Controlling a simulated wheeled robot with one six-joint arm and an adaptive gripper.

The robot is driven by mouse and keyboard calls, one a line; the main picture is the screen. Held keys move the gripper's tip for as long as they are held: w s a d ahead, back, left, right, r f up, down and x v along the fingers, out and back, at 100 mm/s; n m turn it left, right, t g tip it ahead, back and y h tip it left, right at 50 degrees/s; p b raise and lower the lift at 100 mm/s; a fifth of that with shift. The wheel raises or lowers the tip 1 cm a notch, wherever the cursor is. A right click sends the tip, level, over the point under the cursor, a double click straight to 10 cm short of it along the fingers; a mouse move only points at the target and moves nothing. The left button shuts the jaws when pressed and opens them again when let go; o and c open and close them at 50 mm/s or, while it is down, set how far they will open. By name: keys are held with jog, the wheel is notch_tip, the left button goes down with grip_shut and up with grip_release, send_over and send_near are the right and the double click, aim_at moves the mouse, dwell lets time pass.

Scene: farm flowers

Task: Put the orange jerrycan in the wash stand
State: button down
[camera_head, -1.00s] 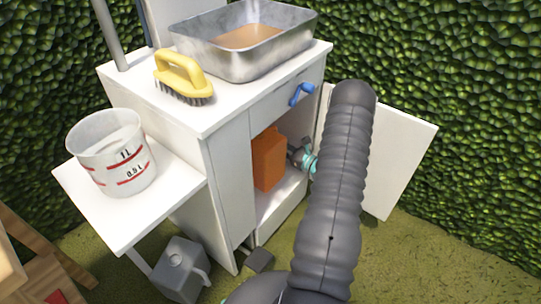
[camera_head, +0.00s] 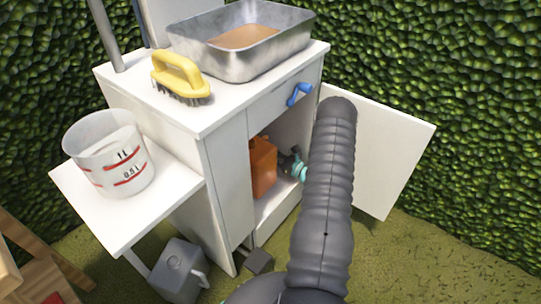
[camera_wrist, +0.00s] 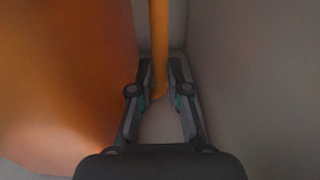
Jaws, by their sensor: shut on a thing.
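The orange jerrycan (camera_head: 263,168) is inside the open lower compartment of the white wash stand (camera_head: 228,185), low and near the compartment's left side. My gripper (camera_head: 284,158) reaches into the compartment from the right, beside the jerrycan. In the wrist view, my gripper (camera_wrist: 160,85) is shut on the jerrycan's thin upright orange handle (camera_wrist: 159,45). The jerrycan's orange body (camera_wrist: 65,80) fills the left of that view. Its underside is too dark and small to judge contact with the compartment floor.
The white door (camera_head: 385,150) stands open on the right, close to my arm. A metal basin (camera_head: 245,60) and a yellow brush (camera_head: 180,75) are on top. A measuring bucket (camera_head: 108,155) stands on the left shelf. A grey can (camera_head: 178,268) is on the grass below.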

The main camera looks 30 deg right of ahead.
jog(key=shift+f, duration=0.2)
jog(key=c, duration=1.1)
grip_release()
jog(key=shift+r, duration=0.1)
jog(key=shift+c, duration=0.2)
jog(key=shift+r, duration=0.25)
jog(key=v, duration=1.2)
jog(key=shift+f, duration=0.1)
